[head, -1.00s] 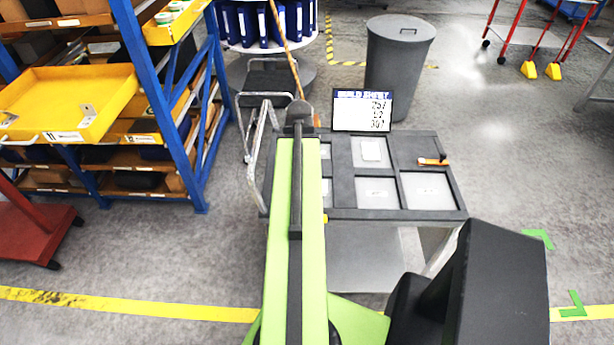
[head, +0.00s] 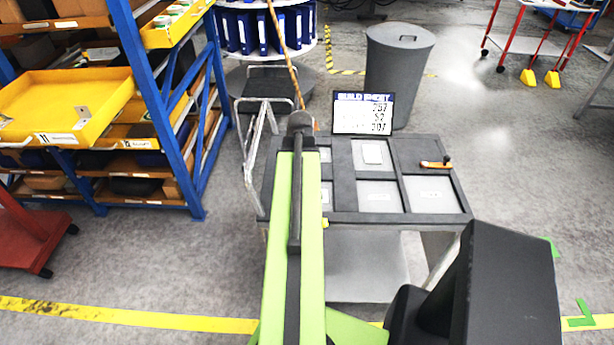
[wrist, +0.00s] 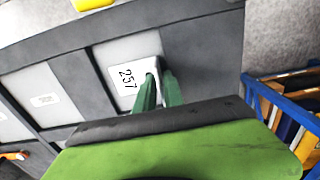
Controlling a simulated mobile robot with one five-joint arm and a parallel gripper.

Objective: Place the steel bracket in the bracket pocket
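My gripper (wrist: 158,74) shows in the wrist view as two green fingers, close together, over a pale recess with a card reading "257" (wrist: 125,77). I cannot tell whether the fingers are apart or hold anything thin. In the head view my arm hides the gripper and part of the cart's left side. The dark cart top (head: 343,217) has several pale recesses; I cannot read which is the bracket pocket. A small grey metal piece, possibly a steel bracket (head: 82,115), lies in the yellow tray (head: 40,92) on the shelf at the left.
A build sheet sign (head: 363,113) stands at the cart's back edge. An orange-handled tool (head: 436,163) lies on the cart's right side. A blue shelf rack (head: 150,95) stands left, a grey bin (head: 397,75) behind. Floor right of the cart is mostly clear.

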